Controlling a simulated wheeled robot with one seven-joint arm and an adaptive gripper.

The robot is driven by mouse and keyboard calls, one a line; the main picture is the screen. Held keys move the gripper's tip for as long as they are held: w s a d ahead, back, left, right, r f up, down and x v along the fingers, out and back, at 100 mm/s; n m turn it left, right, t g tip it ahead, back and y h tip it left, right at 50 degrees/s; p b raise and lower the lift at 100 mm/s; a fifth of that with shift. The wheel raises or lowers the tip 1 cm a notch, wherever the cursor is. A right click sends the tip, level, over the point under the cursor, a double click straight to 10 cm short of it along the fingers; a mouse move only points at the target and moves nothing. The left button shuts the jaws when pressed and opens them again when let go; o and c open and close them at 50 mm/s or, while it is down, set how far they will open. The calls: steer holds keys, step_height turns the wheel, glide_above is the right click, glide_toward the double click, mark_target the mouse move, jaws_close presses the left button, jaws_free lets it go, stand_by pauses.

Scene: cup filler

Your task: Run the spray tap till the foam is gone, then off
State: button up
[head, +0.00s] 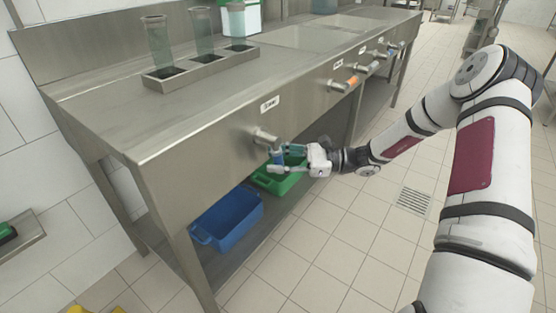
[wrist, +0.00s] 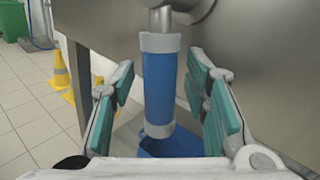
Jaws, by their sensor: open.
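A metal tap (head: 264,136) sticks out of the front panel of the steel counter, under a small white label that I cannot read. A blue cylinder with grey ends (wrist: 159,85) hangs from its metal stem (wrist: 160,20). My gripper (head: 277,159) is open at this cylinder, below the tap. In the wrist view my teal-padded fingers (wrist: 165,90) stand on either side of the cylinder, with gaps visible on both sides. I see no foam in either view.
A green crate (head: 270,184) and a blue crate (head: 228,216) sit on the lower shelf. More taps (head: 340,86) line the panel to the right. Clear tubes (head: 203,32) stand in a rack (head: 205,66) on the counter. Yellow cones (wrist: 61,70) stand on the tiled floor.

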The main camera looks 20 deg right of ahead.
steer(key=shift+c, duration=0.2)
jaws_close()
steer(key=shift+d, duration=0.15)
steer(key=n+h+p, duration=0.1)
steer(key=w+d+r+n+h+p, duration=0.1)
steer(key=p, duration=0.1)
steer(key=shift+d+n, duration=0.25)
steer(key=shift+n, duration=0.05)
step_height(320, 180, up, 6)
steer(key=w+d+n+t+h+b, duration=0.1)
steer(key=w+d+n+h+b, duration=0.1)
steer(key=n+h, duration=0.5)
steer(key=shift+d+f+t+b, duration=0.2)
steer(key=shift+d+t+b, duration=0.2)
steer(key=shift+b, duration=0.2)
steer(key=shift+r, duration=0.1)
